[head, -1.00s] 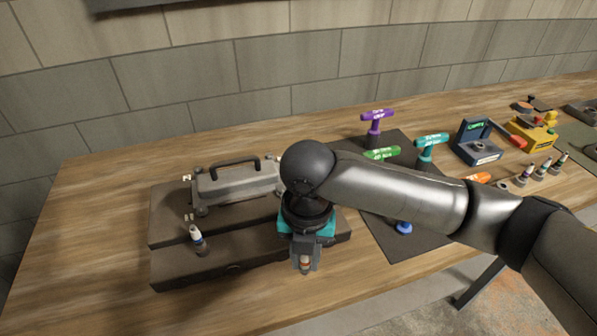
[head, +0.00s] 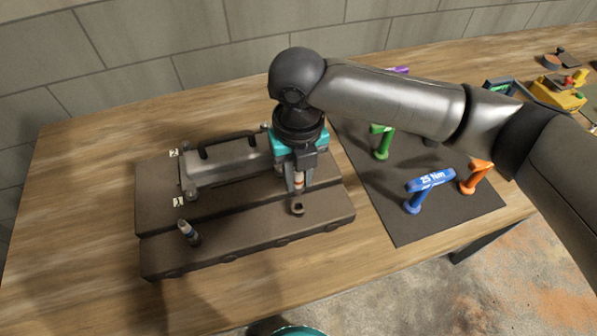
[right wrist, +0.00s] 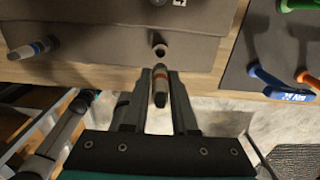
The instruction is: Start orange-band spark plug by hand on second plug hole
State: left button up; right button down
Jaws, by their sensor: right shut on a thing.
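My right gripper (head: 298,188) is shut on a spark plug (head: 299,181) with an orange band. It holds the plug just above the dark engine block (head: 240,232), near the right plug hole (head: 297,208). In the right wrist view the orange-band plug (right wrist: 160,84) sits between the two fingers, its end pointing toward the open hole (right wrist: 160,50). A visible gap separates plug and hole in that view. A plug with a blue band (head: 188,232) stands tilted in the left hole of the block. My left gripper is not in view.
A grey cover with a black handle (head: 230,146) lies on the block behind the plug holes. A blue T-handle tool (head: 430,181), an orange one (head: 474,178) and a green one (head: 382,142) stand on a dark mat (head: 400,225) to the right.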

aim_at(298, 191)
jog(key=shift+w+p, duration=0.1)
jog(key=shift+p, duration=0.35)
jog(key=shift+f+b, duration=0.4)
jog(key=shift+f, duration=0.3)
jog(key=shift+f+b, duration=0.8)
jog(key=shift+f, duration=0.9)
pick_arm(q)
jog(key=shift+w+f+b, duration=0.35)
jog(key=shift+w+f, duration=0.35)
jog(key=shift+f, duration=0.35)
pick_arm(e)
jog(key=shift+f, duration=0.95)
jog(key=shift+r+m+p, duration=0.2)
jog(key=shift+m+p, duration=0.4)
jog(key=shift+p, duration=0.2)
jog(key=shift+f, duration=0.2)
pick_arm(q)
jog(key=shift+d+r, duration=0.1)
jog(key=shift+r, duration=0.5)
pick_arm(e)
jog(key=c, duration=0.6)
grip_release()
